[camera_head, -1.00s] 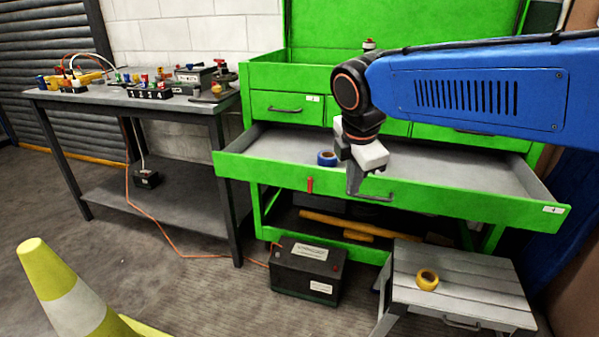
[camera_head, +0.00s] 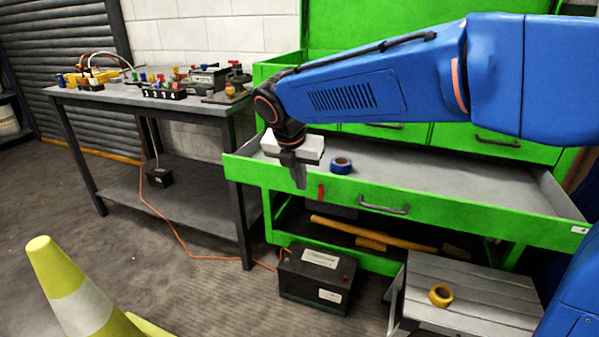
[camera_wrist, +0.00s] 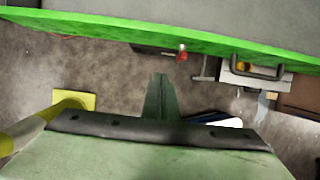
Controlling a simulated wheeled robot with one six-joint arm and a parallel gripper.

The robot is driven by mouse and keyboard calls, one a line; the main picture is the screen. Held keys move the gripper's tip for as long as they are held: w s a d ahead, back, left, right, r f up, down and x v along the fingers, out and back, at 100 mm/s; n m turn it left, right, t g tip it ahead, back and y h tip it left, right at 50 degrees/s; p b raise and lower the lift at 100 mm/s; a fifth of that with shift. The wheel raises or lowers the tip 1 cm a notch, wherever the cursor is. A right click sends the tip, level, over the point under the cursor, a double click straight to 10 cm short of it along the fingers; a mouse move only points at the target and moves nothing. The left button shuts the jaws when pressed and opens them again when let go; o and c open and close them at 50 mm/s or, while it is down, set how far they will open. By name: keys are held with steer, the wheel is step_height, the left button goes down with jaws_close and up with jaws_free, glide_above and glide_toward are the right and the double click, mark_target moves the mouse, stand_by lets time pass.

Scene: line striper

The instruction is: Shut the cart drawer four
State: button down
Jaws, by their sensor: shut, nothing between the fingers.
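The wide green cart drawer labelled 4 (camera_head: 480,219) stands pulled out from the green cart, with a grey inside and a dark bar handle (camera_head: 384,208) on its front. The handle also shows in the wrist view (camera_wrist: 258,72). A roll of blue tape (camera_head: 341,165) lies in the drawer. A small red object (camera_head: 321,192) is on the drawer front, left of the handle. My gripper (camera_head: 301,186) is shut and empty, fingers down, at the drawer's front left of the handle. In the wrist view my gripper (camera_wrist: 160,78) appears apart from the green front edge.
A grey workbench (camera_head: 150,101) with cables and tools stands at left. A black battery (camera_head: 314,277) sits on the floor below the drawer. A low grey step stool (camera_head: 470,290) with yellow tape (camera_head: 441,296) stands at right. A yellow-white cone (camera_head: 75,295) is at front left.

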steer(key=w+d+f, duration=0.2)
steer(key=w+f, duration=0.2)
steer(key=w, duration=0.1)
steer(key=shift+w+f, duration=0.25)
steer(key=shift+w, duration=0.05)
steer(key=w+d, duration=0.2)
steer(key=w, duration=0.6)
steer(key=w+d, duration=0.3)
steer(key=w, duration=0.6)
steer(key=w+d, duration=0.3)
steer(key=w, duration=0.5)
steer(key=shift+w+d, duration=0.1)
steer(key=shift+w, duration=0.1)
